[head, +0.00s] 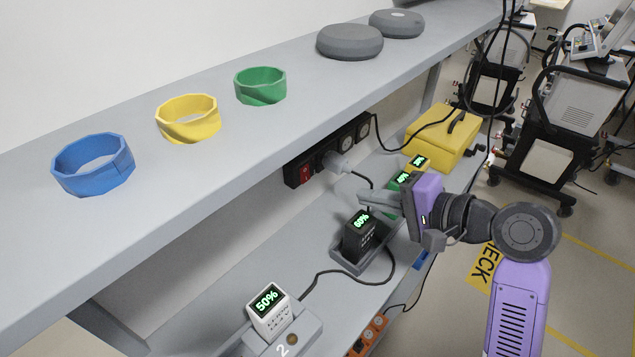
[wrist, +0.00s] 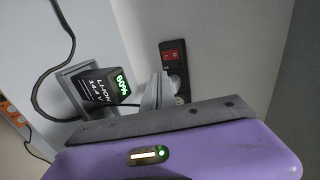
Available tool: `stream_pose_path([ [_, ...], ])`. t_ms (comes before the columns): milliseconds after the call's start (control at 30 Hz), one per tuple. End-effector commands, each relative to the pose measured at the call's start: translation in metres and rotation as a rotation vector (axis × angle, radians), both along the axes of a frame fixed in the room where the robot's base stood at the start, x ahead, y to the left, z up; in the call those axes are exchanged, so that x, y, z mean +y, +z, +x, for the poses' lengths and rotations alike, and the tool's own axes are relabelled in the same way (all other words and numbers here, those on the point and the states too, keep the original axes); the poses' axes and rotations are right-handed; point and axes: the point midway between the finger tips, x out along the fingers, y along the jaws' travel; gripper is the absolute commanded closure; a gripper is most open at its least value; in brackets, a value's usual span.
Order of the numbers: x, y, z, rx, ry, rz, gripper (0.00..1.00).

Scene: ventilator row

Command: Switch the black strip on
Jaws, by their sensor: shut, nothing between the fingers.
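The black strip (head: 322,160) is fixed to the wall under the upper shelf. Its red rocker switch (head: 304,175) is at its left end, and a grey plug sits in a socket beside it. In the wrist view the strip (wrist: 179,75) stands upright with the red switch (wrist: 173,54) at its top. Whether the switch is on or off is too small to tell. My gripper (head: 362,198) is shut and empty, to the right of the switch and apart from it, above the black 60% battery.
A black 60% battery (head: 359,232) stands in a charger on the lower shelf, with a white 50% battery (head: 268,308) nearer. An orange strip (head: 371,334) is lower down. The upper shelf (head: 300,120) holds coloured rings and overhangs the black strip. A yellow case (head: 440,138) stands behind.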

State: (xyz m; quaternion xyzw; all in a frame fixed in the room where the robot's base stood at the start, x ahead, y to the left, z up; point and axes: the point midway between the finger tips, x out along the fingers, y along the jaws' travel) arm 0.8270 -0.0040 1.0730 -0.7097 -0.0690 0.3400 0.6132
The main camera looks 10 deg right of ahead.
Motion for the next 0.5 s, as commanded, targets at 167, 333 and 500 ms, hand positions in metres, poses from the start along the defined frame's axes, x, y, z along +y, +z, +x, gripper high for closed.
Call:
stream_pose_path([
  [167,0.0003,-0.0015,-0.001,0.017,-0.007,0.014,1.0],
  [333,0.0001,-0.0015,-0.0009,0.015,-0.007,0.013,1.0],
  [500,0.0031,-0.0039,0.0035,0.017,-0.006,0.012,1.0],
])
